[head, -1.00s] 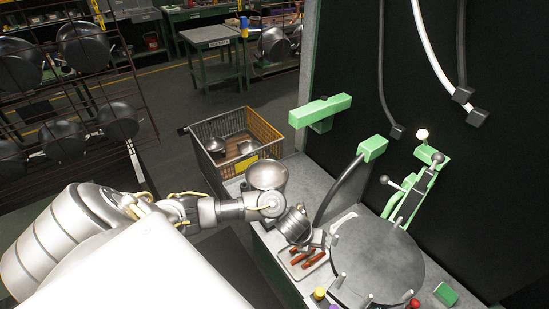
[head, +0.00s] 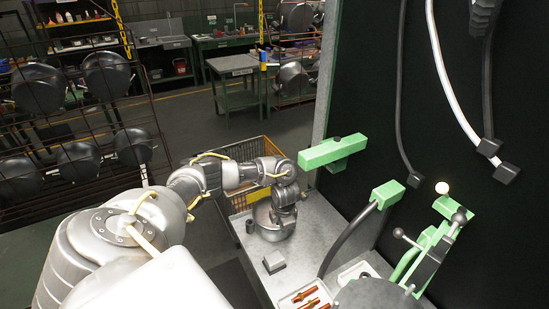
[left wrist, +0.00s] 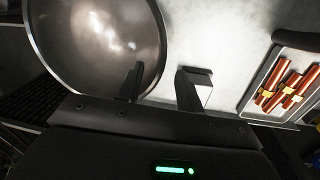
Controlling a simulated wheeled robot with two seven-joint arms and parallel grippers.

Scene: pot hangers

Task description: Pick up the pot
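The grey metal pot (head: 266,222) sits on the near worktop in the head view, partly covered by my left gripper. Its round, shiny body (left wrist: 92,38) fills the upper left of the left wrist view. My left gripper (head: 284,224) is at the pot's right side, pointing down. In the left wrist view my left gripper (left wrist: 163,84) is open. One finger overlaps the pot near its rim and the other is just outside it, over the worktop. I cannot tell whether either finger touches. My right gripper is not in view.
A tray with red-orange parts (head: 309,298) lies right of the pot; it also shows in the left wrist view (left wrist: 262,80). A small grey block (head: 274,262) is in front. A green bracket (head: 333,151) juts out behind. A yellow crate (head: 238,203) stands beyond the worktop.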

